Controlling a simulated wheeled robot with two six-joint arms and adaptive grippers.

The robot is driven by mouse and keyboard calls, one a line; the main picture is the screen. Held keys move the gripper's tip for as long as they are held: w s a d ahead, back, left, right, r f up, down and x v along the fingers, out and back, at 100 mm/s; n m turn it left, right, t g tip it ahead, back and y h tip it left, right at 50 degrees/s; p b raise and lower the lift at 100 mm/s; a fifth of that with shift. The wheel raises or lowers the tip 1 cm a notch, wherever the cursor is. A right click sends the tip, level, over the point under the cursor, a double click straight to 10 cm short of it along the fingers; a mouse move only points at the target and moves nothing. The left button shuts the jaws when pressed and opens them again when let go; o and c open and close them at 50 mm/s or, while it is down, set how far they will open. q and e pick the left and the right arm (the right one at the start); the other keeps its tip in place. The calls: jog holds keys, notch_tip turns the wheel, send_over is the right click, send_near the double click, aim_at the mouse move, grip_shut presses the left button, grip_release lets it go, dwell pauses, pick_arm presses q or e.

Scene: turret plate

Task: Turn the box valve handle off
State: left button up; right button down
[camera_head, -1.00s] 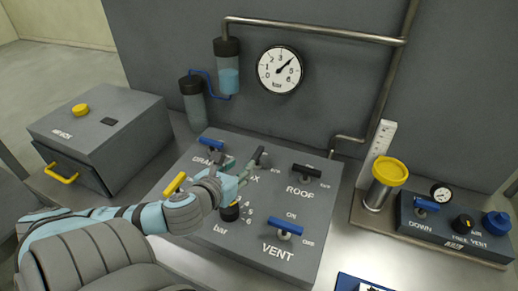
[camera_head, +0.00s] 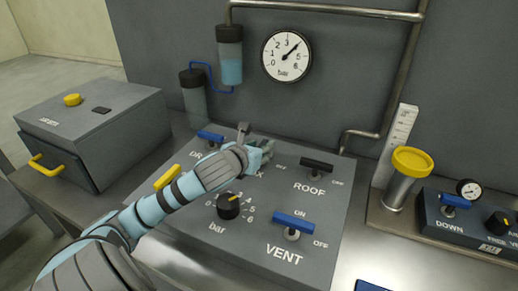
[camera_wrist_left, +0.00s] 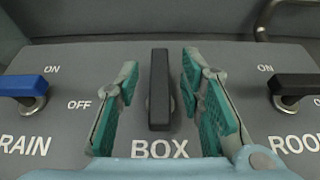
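The box valve handle (camera_wrist_left: 159,88) is a dark grey bar behind the BOX label in the left wrist view. It runs straight up and down in that picture. My left gripper (camera_wrist_left: 160,76) is open, with one green-padded finger on each side of the handle and a visible gap on both sides. In the head view my left gripper (camera_head: 261,150) is over the BOX place on the panel, and my forearm and hand hide most of that spot. My right gripper is in neither view.
The sloped panel (camera_head: 160,222) carries neighbouring handles: blue DRAIN (camera_wrist_left: 24,86), black ROOF (camera_wrist_left: 296,85) and blue VENT (camera_head: 293,222). A black bar knob (camera_head: 228,206) sits below my left forearm. The pressure gauge (camera_head: 286,55) hangs on the wall behind.

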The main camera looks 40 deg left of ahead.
pick_arm(q)
grip_shut()
